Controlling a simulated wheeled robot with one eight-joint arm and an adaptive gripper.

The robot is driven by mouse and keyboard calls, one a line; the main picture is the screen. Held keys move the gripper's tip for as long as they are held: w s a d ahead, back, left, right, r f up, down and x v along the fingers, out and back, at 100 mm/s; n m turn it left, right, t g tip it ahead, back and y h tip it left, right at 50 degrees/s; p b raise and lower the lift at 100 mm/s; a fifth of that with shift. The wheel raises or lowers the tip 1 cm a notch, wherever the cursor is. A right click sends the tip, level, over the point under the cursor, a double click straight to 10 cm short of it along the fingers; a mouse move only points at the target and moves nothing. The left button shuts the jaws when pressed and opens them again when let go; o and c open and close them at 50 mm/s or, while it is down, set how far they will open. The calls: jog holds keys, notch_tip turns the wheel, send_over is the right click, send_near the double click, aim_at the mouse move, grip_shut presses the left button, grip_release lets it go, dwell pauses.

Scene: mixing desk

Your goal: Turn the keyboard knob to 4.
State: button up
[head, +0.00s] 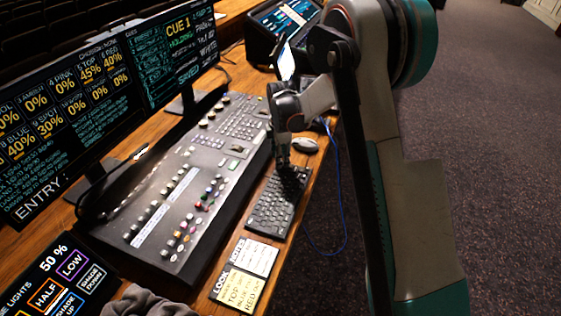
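A small black keyboard (268,214) lies on the wooden desk along the right side of the mixing console (160,238). My gripper (284,163) points down at the far end of the keyboard and hides part of it. Whether it touches the keyboard, or whether its fingers are open or shut, I cannot tell. A knob on the keyboard cannot be made out, nor can any number marking; it may be hidden behind my gripper or too small.
A mouse (304,145) lies just right of my gripper. A blue cable (341,190) hangs over the desk's right edge. Note cards (232,290) lie in front of the keyboard. Monitors (182,50) stand along the left, and a touch panel (58,285) is at lower left. Open carpet is on the right.

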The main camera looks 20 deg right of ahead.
jog(key=shift+f, duration=0.6)
grip_shut()
jog(key=shift+m, duration=0.3)
